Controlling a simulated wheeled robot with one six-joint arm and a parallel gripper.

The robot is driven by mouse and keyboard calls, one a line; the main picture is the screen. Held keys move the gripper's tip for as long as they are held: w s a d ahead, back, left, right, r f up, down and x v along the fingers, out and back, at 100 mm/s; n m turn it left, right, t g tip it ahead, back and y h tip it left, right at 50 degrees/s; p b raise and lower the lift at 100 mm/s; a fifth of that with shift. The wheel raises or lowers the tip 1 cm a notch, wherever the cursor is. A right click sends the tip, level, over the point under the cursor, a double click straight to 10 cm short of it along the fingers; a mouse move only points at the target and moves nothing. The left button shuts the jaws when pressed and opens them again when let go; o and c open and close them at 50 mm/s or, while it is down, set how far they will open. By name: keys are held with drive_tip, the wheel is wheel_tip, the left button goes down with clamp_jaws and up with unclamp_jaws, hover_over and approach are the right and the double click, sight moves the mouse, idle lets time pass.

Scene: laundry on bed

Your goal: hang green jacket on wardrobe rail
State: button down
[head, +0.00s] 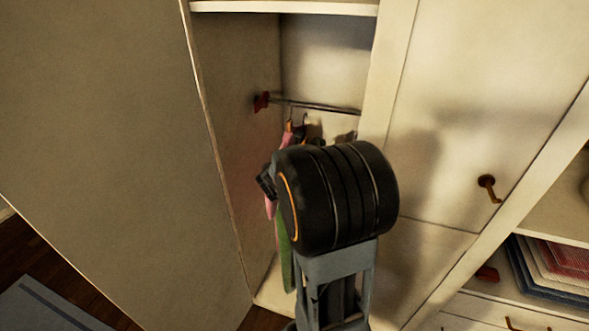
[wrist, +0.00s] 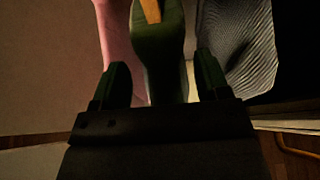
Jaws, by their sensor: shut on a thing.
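The green jacket (wrist: 160,55) hangs between the two fingers of my gripper (wrist: 162,78) in the wrist view, with a wooden hanger piece (wrist: 151,10) at its top. My gripper is shut on it. In the head view a strip of the green jacket (head: 286,258) shows below my black arm joint, inside the open wardrobe. The wardrobe rail (head: 325,106) runs across the compartment from a red bracket. Hanger hooks show at the rail, but I cannot tell whether the jacket's own hook is on it. My arm hides the gripper in the head view.
A pink garment (head: 270,205) hangs just left of the jacket; it also shows in the wrist view (wrist: 118,35). A grey striped garment (wrist: 248,50) is close on the right. The open wardrobe door (head: 110,130) stands left, a closed door (head: 480,110) right.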

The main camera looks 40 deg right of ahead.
drive_tip(key=p, duration=0.1)
approach(311, 141)
drive_tip(key=shift+w+d+f, duration=0.35)
drive_tip(key=shift+d+f, duration=0.1)
drive_tip(key=shift+f, duration=0.2)
drive_tip(key=shift+w+d+f, duration=0.3)
drive_tip(key=shift+d+f, duration=0.15)
drive_tip(key=shift+f, duration=0.2)
drive_tip(key=shift+w+d+r+p, duration=0.1)
drive_tip(key=shift+w+d+p, duration=0.45)
drive_tip(key=shift+d, duration=0.45)
drive_tip(key=shift+w+d+f+p, duration=0.1)
drive_tip(key=shift+w+d+p, duration=0.3)
drive_tip(key=shift+w+d, duration=0.4)
drive_tip(key=shift+w+d+r+p, duration=0.1)
drive_tip(key=shift+w+d+p, duration=0.35)
drive_tip(key=shift+d, duration=0.7)
drive_tip(key=shift+f+b, duration=1.3)
drive_tip(key=shift+b, duration=0.15)
drive_tip(key=shift+f, duration=0.1)
unclamp_jaws()
drive_tip(key=shift+f, duration=0.25)
drive_tip(key=b+v, duration=0.1)
drive_tip(key=v, duration=1.3)
drive_tip(key=shift+r+b, duration=0.1)
drive_tip(key=shift+b, duration=0.3)
